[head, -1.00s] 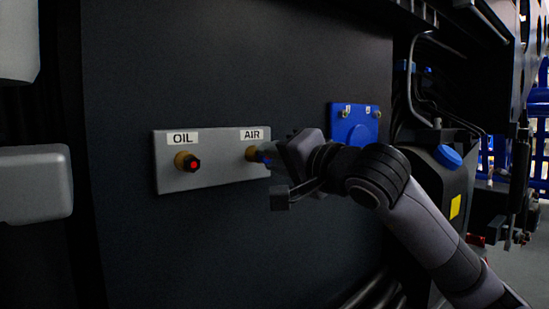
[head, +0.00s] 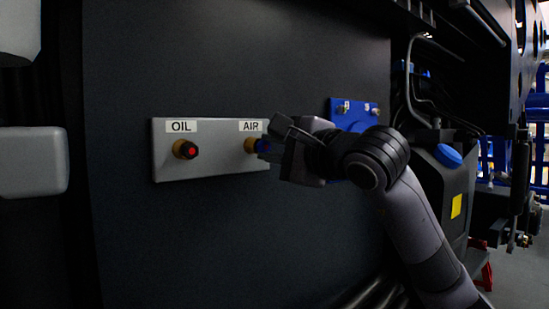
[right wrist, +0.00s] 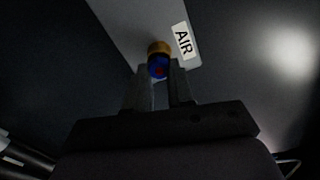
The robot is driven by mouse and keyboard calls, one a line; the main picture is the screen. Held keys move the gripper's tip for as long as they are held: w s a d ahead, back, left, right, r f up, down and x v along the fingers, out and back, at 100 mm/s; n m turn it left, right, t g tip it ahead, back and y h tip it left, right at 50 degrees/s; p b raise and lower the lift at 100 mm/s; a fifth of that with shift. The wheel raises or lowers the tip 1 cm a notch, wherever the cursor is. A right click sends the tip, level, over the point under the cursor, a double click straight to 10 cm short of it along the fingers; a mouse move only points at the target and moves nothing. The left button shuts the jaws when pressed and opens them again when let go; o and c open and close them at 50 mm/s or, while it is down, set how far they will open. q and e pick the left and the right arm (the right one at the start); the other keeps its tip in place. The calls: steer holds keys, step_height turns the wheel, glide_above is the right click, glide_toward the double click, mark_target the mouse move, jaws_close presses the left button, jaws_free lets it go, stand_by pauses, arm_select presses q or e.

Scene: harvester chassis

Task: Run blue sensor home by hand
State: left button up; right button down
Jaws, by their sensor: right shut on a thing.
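The blue sensor (head: 264,147) sits in the brass fitting (head: 250,145) under the AIR label on the grey plate (head: 217,165). My right gripper (head: 268,146) is shut on the blue sensor, coming in from the right. My left gripper is not in view.
A blue plate with brass fittings (head: 348,111) is on the dark panel (head: 200,240) behind my right wrist. Hoses and a black tank with a blue cap (head: 449,156) stand to the right.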

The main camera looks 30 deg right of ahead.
steer(key=m, duration=0.2)
steer(key=m+b, duration=0.1)
steer(key=m, duration=0.1)
steer(key=shift+a+f, duration=0.15)
steer(key=shift+f, duration=0.05)
steer(key=m+b, duration=0.1)
steer(key=m, duration=0.2)
steer(key=shift+m, duration=0.4)
steer(key=shift+w+r+m, duration=0.1)
steer(key=shift+m, duration=0.8)
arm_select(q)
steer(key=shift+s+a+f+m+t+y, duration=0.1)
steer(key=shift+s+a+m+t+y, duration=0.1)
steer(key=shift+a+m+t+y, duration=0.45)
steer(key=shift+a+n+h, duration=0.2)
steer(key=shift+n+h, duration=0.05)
arm_select(e)
steer(key=c, duration=0.9)
jaws_free()
steer(key=shift+c, duration=1.1)
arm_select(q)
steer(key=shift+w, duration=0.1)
